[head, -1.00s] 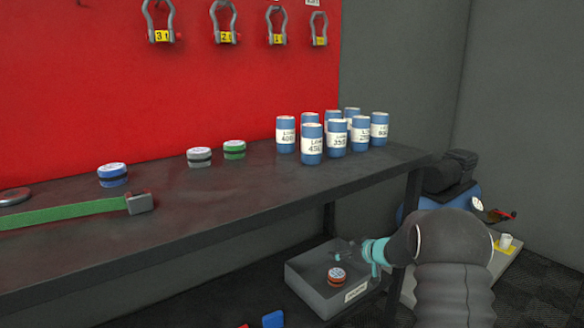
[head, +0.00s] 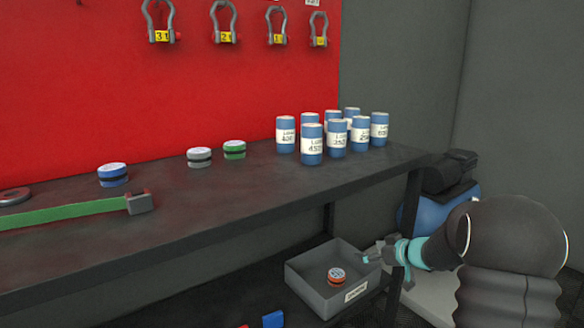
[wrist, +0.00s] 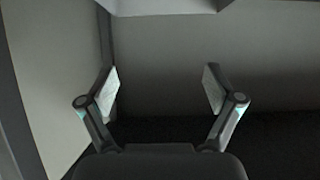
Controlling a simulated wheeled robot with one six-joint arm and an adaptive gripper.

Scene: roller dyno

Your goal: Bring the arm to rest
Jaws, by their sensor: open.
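My gripper (head: 372,255) is at the end of my arm in the lower right of the head view, near the right rim of a grey bin under the bench. In the wrist view my gripper (wrist: 160,90) has its two fingers wide apart with nothing between them. The grey bin (head: 305,288) holds an orange-red tin with a white lid (head: 336,276). The tin lies apart from my fingers. The bin's label is too small to read.
The dark bench (head: 200,215) carries blue labelled cans (head: 312,144), a green strap (head: 70,213) and several round tins (head: 199,158). A bench leg (head: 408,215) stands near my arm. A blue object (head: 440,203) is behind my arm. Shackles hang on the red board (head: 100,90).

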